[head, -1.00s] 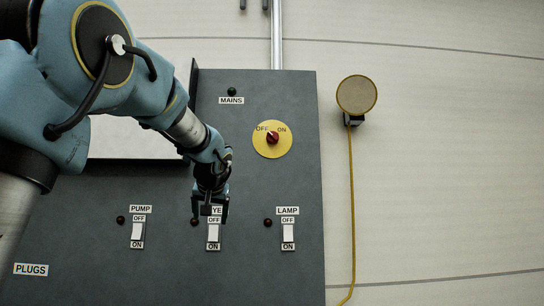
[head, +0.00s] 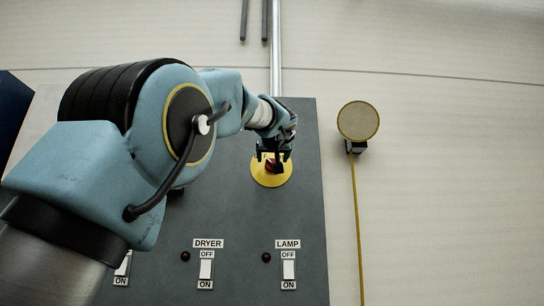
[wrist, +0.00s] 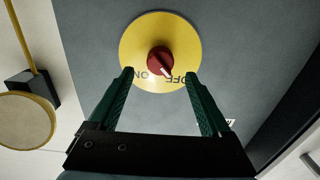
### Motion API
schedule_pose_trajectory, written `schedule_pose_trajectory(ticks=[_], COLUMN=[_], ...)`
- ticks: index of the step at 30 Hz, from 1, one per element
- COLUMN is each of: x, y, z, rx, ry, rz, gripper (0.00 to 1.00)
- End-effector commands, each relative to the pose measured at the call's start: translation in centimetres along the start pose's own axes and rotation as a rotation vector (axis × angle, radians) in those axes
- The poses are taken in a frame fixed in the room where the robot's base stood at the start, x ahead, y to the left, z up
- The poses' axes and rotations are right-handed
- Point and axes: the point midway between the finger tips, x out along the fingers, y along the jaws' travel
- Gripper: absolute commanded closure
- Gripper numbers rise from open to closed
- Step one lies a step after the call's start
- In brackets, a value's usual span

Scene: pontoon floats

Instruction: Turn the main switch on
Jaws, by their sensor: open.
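The main switch is a red knob (wrist: 160,60) on a yellow disc (wrist: 133,45) marked OFF and ON, mounted on the grey panel. In the wrist view its white mark points towards the OFF lettering. In the head view the disc (head: 270,181) is partly hidden by my gripper (head: 273,157). My gripper is open, and in the wrist view its two green fingers (wrist: 159,75) reach towards the disc, one on each side of the knob's line. The knob shows between and just beyond the fingertips, and I see no contact.
Below on the panel (head: 235,215) are a DRYER switch (head: 205,269) and a LAMP switch (head: 288,269); another switch is partly hidden by my arm. A round fixture (head: 357,121) with a yellow cord hangs on the wall to the right. A vertical conduit (head: 276,50) runs above the panel.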

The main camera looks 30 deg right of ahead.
Motion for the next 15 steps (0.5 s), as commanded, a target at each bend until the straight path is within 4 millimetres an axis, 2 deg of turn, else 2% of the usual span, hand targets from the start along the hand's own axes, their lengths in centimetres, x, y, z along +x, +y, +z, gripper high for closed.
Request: schedule_pose_trajectory(ticks=[1,6,15], x=[1.0,3.4,4.9], y=[-0.1,-0.1,0.0], z=[-0.6,-0.4,0.0], rx=[0.004,0.002,0.000], ry=[-0.002,-0.002,-0.001], rz=[-0.004,-0.002,0.000], gripper=[0.18,0.18,0.18])
